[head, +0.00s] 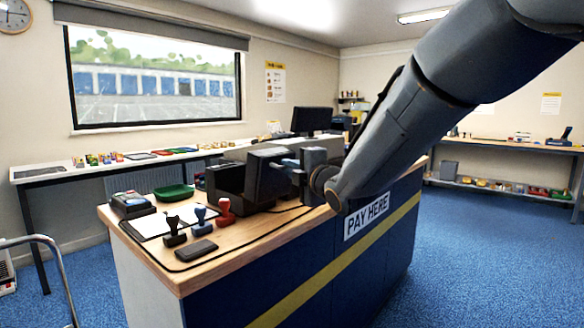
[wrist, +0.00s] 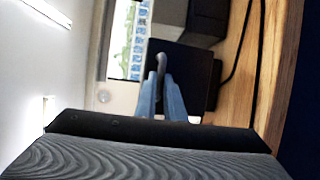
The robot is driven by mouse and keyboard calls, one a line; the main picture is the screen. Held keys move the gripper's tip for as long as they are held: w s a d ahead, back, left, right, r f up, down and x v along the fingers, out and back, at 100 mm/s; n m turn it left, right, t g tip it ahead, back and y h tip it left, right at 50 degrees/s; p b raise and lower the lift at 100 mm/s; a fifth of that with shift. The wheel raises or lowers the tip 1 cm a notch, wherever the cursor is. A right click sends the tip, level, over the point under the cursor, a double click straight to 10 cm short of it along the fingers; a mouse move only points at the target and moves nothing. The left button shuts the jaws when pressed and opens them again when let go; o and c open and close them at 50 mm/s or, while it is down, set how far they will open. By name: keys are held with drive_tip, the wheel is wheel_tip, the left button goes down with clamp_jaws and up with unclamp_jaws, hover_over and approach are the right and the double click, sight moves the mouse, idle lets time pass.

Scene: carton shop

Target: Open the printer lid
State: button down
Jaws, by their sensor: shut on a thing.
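The printer (head: 228,182) is a dark box on the wooden counter. Its dark lid (head: 264,178) stands steeply raised at the printer's right side, facing my gripper. In the wrist view the lid (wrist: 190,75) is a dark panel behind the fingers, with a grey bar handle (wrist: 162,60) in front of it. My gripper (head: 291,165) is at the lid's right face. In the wrist view my gripper's two blue-grey fingers (wrist: 161,88) are shut on the handle. The inside of the printer is mostly hidden by its walls and lid.
Stamps (head: 224,211), a clipboard (head: 165,222), a card terminal (head: 131,204) and a green tray (head: 174,193) crowd the counter's left part. A grey box (head: 318,150) stands behind the lid. A black cable (wrist: 242,50) runs along the counter (head: 262,228). Blue floor is clear at right.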

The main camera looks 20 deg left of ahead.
drive_tip(key=a+r, duration=0.1)
drive_tip(key=w+a+r, duration=0.1)
drive_tip(key=a+r, duration=0.1)
drive_tip(key=shift+w+a+r+b, duration=0.15)
drive_tip(key=shift+r+b, duration=0.05)
drive_tip(key=shift+b, duration=0.15)
drive_tip(key=c, duration=1.8)
unclamp_jaws()
drive_tip(key=shift+c, duration=0.2)
approach(275, 153)
drive_tip(key=shift+s+d+r+b, duration=0.25)
drive_tip(key=shift+d+r+b, duration=0.05)
drive_tip(key=shift+d+b, duration=0.1)
